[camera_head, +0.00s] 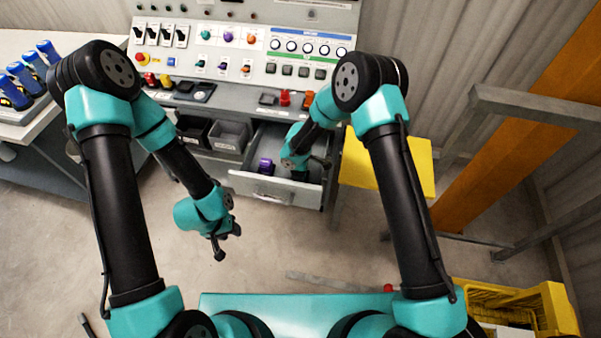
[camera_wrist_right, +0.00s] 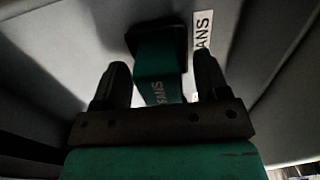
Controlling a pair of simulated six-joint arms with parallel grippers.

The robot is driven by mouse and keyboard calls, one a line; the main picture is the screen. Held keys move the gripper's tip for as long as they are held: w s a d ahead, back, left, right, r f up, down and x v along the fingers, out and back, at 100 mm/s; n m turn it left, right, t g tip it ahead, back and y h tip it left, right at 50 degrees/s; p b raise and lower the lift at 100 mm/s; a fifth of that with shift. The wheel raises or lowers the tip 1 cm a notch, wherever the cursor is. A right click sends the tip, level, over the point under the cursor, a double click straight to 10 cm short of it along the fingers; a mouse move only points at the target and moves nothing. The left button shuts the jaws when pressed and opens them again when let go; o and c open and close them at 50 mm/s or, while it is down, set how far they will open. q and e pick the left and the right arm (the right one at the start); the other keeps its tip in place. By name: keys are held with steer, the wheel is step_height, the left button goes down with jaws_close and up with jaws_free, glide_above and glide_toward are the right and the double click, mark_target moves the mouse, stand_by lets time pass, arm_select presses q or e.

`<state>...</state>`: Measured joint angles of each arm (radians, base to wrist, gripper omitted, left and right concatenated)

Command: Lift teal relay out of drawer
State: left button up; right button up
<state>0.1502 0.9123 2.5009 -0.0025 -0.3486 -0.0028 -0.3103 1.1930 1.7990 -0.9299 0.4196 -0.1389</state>
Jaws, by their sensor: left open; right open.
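The teal relay (camera_wrist_right: 160,72) with a black end shows in the right wrist view, between the two dark fingers of my right gripper (camera_wrist_right: 160,82). The fingers are open, with a narrow gap on each side of the relay. I cannot tell how far down the fingers reach along it. In the head view my right arm reaches into the open drawer (camera_head: 294,195) and hides the relay. My left gripper (camera_head: 227,241) is open and empty, above the floor to the left of the drawer.
A purple relay (camera_head: 265,165) stands in the drawer, left of my right gripper. A white label (camera_wrist_right: 203,32) lies beside the teal relay. Grey bins (camera_head: 229,137) are left of the drawer. A yellow panel (camera_head: 408,170) stands right of it. The control panel (camera_head: 250,50) rises behind.

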steer(key=shift+c, duration=0.4)
steer(key=c, duration=1)
steer(key=shift+o, duration=0.2)
step_height(320, 180, up, 10)
steer(key=shift+r, duration=0.1)
